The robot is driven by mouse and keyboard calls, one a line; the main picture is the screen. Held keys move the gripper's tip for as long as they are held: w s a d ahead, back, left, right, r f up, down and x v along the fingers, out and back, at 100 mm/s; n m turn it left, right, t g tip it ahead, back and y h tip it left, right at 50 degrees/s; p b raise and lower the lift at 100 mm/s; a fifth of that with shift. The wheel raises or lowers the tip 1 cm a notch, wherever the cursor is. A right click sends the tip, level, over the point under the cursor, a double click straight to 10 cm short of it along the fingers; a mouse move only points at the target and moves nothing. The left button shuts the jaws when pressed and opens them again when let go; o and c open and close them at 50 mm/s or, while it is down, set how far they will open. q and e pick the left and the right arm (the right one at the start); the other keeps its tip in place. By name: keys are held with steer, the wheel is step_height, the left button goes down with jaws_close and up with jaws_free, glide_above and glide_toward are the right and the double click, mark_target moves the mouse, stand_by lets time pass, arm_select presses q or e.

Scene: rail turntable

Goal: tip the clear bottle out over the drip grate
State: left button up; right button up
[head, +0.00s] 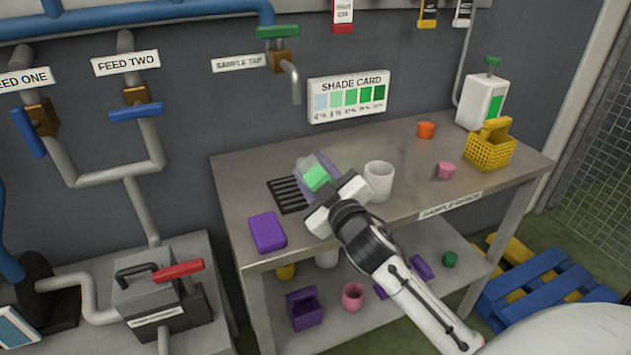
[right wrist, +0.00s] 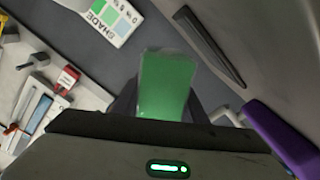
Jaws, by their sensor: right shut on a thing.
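The clear bottle (head: 316,178) with green liquid is held in my right gripper (head: 318,190), just above the bench and beside the drip grate. It looks tilted in the head view. The right wrist view shows the bottle (right wrist: 166,86) between the dark fingers, green filling most of it; its lower part is hidden by the gripper. The drip grate (head: 284,194), a set of black bars, lies on the bench to the left of the bottle and is partly hidden by the bottle and gripper. My left gripper is not in view.
A purple block (head: 268,232) lies at the bench's front left. A white cup (head: 378,181) stands close right of the gripper. A yellow basket (head: 488,153), orange cup (head: 426,130) and pink cup (head: 446,171) stand farther right. The sample tap (head: 290,78) hangs above the bench.

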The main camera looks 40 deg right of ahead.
steer(key=w+n, duration=0.2)
steer(key=w+d+n, duration=0.1)
steer(key=shift+d+r+n, duration=0.1)
steer(key=shift+r+n, duration=0.2)
steer(key=shift+r, duration=0.1)
steer(key=n+p, duration=0.2)
steer(key=n, duration=0.2)
steer(key=r+n+p, duration=0.1)
steer(key=n+p, duration=0.2)
steer(key=n, duration=0.2)
steer(key=shift+w+d+r, duration=0.15)
steer(key=shift+w+d, duration=0.05)
stand_by(1.0)
